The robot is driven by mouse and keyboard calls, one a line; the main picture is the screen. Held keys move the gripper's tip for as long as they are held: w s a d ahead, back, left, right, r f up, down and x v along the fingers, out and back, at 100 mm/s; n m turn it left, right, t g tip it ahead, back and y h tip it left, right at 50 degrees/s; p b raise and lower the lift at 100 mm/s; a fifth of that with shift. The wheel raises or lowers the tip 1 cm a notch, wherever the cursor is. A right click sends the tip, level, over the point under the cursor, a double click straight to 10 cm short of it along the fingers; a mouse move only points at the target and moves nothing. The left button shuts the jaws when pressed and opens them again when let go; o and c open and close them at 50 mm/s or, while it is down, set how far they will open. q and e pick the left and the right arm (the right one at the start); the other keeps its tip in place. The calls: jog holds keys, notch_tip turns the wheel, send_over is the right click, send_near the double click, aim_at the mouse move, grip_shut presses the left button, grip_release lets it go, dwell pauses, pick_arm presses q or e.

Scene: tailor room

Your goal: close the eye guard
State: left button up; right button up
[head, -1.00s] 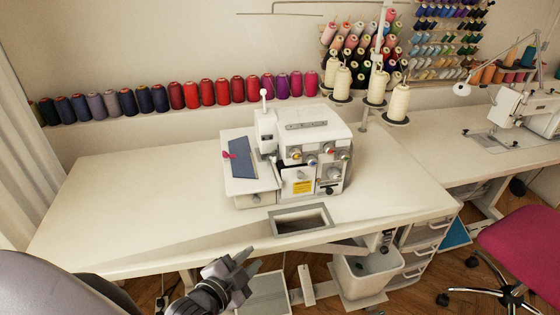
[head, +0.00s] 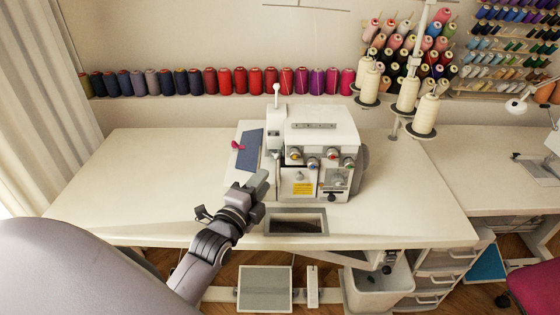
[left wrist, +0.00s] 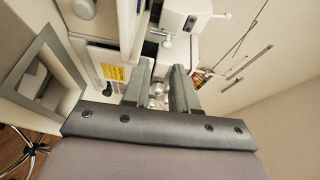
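The white overlock sewing machine (head: 322,136) stands on the table, with coloured dials and a yellow label on its front. I cannot clearly pick out the eye guard in either view; the needle area is partly hidden by my gripper in the head view. My left gripper (head: 262,182) is in front of the machine's left half, near the needle area. In the left wrist view its two fingers (left wrist: 160,90) stand apart with nothing held, and small metal parts of the machine (left wrist: 157,92) show between them. My right gripper is not in view.
The white table (head: 130,190) is clear to the left. A rectangular recess (head: 296,222) is in the tabletop in front of the machine. Cones of thread (head: 407,95) stand behind right. A row of spools (head: 225,82) lines the wall. A white bin (head: 375,292) stands below.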

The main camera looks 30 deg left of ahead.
aim_at(276, 158)
pick_arm(q)
jog(key=shift+w+a+r+p, duration=0.1)
jog(key=shift+w+a+r, duration=0.1)
jog(key=shift+w, duration=1.05)
jog(key=shift+w+a+r+p, duration=0.15)
jog(key=shift+w+a, duration=0.1)
jog(key=shift+w, duration=1.05)
jog(key=shift+w+a+r+p, duration=0.1)
jog(key=shift+w+a, duration=0.1)
jog(key=shift+w, duration=1.05)
grip_shut()
